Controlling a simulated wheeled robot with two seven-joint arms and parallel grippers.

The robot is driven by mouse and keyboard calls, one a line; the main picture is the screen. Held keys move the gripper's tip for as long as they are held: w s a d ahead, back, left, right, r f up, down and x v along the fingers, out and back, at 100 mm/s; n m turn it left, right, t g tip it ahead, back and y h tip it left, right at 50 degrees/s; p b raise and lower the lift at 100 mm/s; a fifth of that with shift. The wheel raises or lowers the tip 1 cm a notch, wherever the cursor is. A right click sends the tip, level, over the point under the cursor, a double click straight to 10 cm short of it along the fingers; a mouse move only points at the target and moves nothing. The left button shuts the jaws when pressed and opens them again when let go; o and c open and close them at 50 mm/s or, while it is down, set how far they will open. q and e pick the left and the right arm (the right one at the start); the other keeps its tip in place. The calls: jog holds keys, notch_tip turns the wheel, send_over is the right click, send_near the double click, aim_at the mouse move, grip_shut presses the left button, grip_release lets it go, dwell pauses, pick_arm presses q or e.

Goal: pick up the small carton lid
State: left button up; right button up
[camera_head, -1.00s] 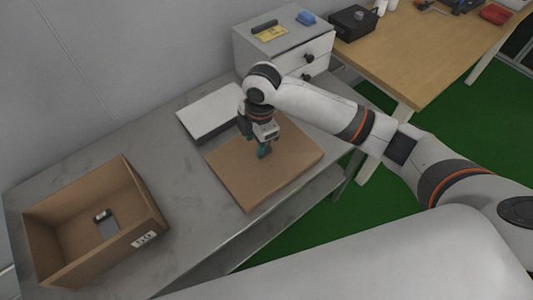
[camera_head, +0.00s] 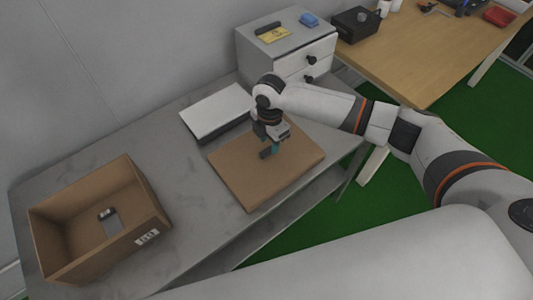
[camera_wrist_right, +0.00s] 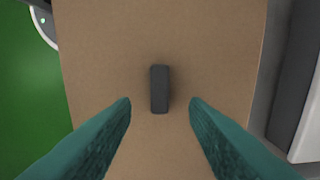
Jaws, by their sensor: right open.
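The carton lid (camera_head: 240,181) is a flat brown cardboard piece lying on the grey table. It has a small dark handle (camera_wrist_right: 159,89) standing at its middle, and the lid's brown surface (camera_wrist_right: 110,50) fills much of the right wrist view. My right gripper (camera_head: 270,152) is over the lid with teal fingers pointing down. In the right wrist view its two fingers (camera_wrist_right: 160,104) are open, one to each side of the handle, with gaps on both sides. I cannot tell how high the fingertips are above the lid. My left gripper is not in view.
An open cardboard box (camera_head: 75,231) with a small dark device (camera_head: 109,222) inside stands at the left. A white-topped flat case (camera_head: 216,110) lies behind the lid, close by. A drawer cabinet (camera_head: 288,50) is at the back. A wooden table (camera_head: 430,55) stands to the right.

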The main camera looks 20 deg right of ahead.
aim_at(267, 155)
jog(key=shift+f, duration=1.4)
grip_shut()
jog(key=shift+r, duration=0.15)
